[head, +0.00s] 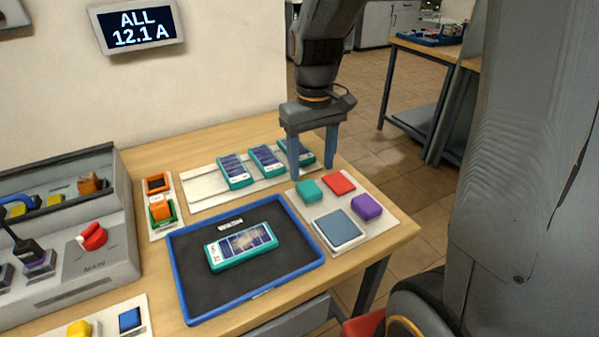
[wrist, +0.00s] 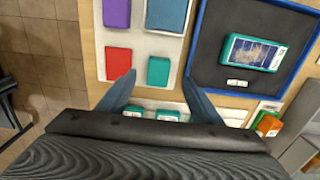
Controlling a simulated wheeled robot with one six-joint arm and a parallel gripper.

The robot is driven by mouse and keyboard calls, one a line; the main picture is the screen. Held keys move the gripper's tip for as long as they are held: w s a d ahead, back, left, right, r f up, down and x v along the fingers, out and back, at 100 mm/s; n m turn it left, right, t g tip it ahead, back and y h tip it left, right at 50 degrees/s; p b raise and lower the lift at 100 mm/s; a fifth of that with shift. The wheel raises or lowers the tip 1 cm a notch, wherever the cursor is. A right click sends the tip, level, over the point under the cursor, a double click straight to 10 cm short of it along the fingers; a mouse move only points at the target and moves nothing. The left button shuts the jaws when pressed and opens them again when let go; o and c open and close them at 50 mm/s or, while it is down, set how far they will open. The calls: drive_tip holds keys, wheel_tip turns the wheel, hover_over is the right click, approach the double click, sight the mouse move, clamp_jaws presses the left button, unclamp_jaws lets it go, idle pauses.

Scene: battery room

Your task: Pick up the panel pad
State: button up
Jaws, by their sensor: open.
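My gripper (head: 312,168) is open and empty, pointing down over the table's back right. It is above the area between the white rack's right panel (head: 302,150) and the white plate (head: 345,254). In the wrist view its fingers (wrist: 159,80) point toward the plate's red block (wrist: 118,62) and teal block (wrist: 158,71). The plate also bears a purple block (head: 366,207) and a flat blue-grey square pad (head: 339,228). A teal-framed panel (head: 241,246) lies flat, apart from my gripper, in a blue-rimmed tray (head: 180,285). I cannot tell which of these is called the panel pad.
Two more teal panels (head: 234,170) (head: 266,160) lie on the white rack (head: 205,192). Left of it are orange and green holders (head: 158,200). A grey box with a red knob (head: 92,236) stands at left. A display (head: 138,26) hangs on the wall.

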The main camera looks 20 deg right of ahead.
sight(309, 187)
drive_tip(key=shift+w, duration=0.5)
drive_tip(key=shift+w+f, duration=0.15)
drive_tip(key=shift+f, duration=0.05)
drive_tip(key=shift+a+f, duration=0.1)
drive_tip(key=shift+f, duration=0.75)
drive_tip(key=shift+f+p, duration=0.75)
drive_tip(key=shift+f, duration=1.95)
